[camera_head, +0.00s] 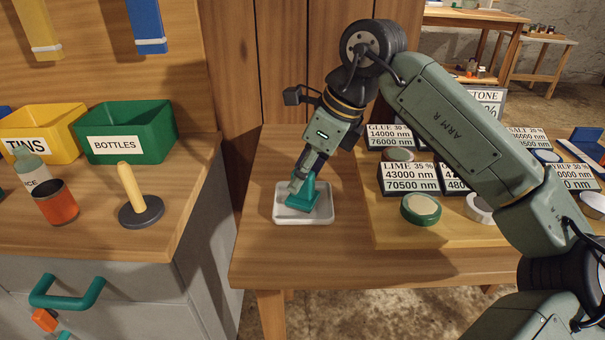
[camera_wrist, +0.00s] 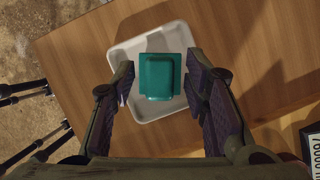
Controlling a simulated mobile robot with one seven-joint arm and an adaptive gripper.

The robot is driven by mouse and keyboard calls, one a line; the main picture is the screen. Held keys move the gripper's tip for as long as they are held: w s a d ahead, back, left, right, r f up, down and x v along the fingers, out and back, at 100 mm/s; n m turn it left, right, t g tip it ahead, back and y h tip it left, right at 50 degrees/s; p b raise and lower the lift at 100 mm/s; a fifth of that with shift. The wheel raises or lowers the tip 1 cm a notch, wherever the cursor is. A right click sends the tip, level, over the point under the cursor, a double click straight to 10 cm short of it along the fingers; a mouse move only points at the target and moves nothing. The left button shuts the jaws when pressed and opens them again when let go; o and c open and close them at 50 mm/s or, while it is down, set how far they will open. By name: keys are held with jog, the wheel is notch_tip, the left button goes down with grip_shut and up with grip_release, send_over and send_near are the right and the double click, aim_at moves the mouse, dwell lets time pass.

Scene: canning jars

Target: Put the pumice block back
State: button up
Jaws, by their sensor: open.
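A teal block with a raised grip (camera_head: 307,203) sits in a shallow white tray (camera_head: 279,207) at the left end of the wooden table. It is the likeliest pumice block, though no pumice surface shows. My gripper (camera_head: 301,184) reaches down over it. Contact with the right finger cannot be told.
Labelled plates and lids, among them a green-rimmed lid (camera_head: 421,209), stand on a board right of the tray. A workbench at the left holds an orange tin (camera_head: 57,205), a wooden-handled tool (camera_head: 134,187), a yellow bin and a green bin (camera_head: 128,130). The table in front of the tray is clear.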

jog(key=v, duration=1.1)
jog(key=shift+s+d+f, duration=0.1)
jog(key=shift+f, duration=0.05)
